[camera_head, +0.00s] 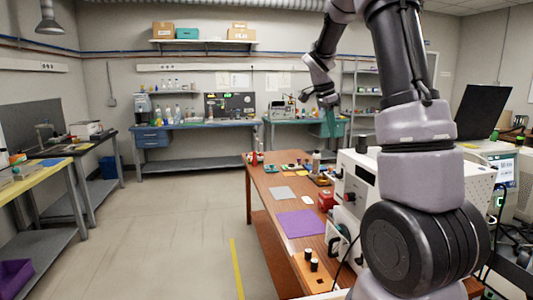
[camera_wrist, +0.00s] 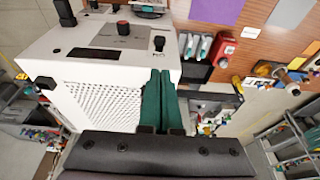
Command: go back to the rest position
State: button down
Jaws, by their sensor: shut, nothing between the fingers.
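My gripper (camera_wrist: 160,100) shows in the wrist view with its two green fingers side by side and touching, shut and empty. In the head view my gripper (camera_head: 328,122) hangs at the end of my raised arm, above the far part of the wooden table (camera_head: 262,207). In the wrist view the fingertips lie in front of the edge of a white machine (camera_wrist: 105,60) with knobs. That white machine stands on the table in the head view (camera_head: 366,188), partly hidden behind my arm.
On the table lie a purple mat (camera_head: 300,224), a grey sheet (camera_head: 282,192) and a red box (camera_head: 326,200). Blue workbenches (camera_head: 195,126) line the back wall. A yellow-topped bench (camera_head: 38,180) stands at the left. The floor left of the table is clear.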

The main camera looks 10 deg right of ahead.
jog(key=s+a+r+n+t+y, duration=0.2)
jog(key=s+a+n, duration=0.4)
jog(key=s, duration=0.7)
jog(key=s+a+r+n+t+y, duration=0.3)
jog(key=s+a+r+n+t, duration=0.2)
jog(key=s+a, duration=0.4)
jog(key=s+r+n, duration=0.1)
jog(key=s+n, duration=0.1)
jog(key=s, duration=0.3)
jog(key=shift+r, duration=0.25)
jog(key=shift+d, duration=0.1)
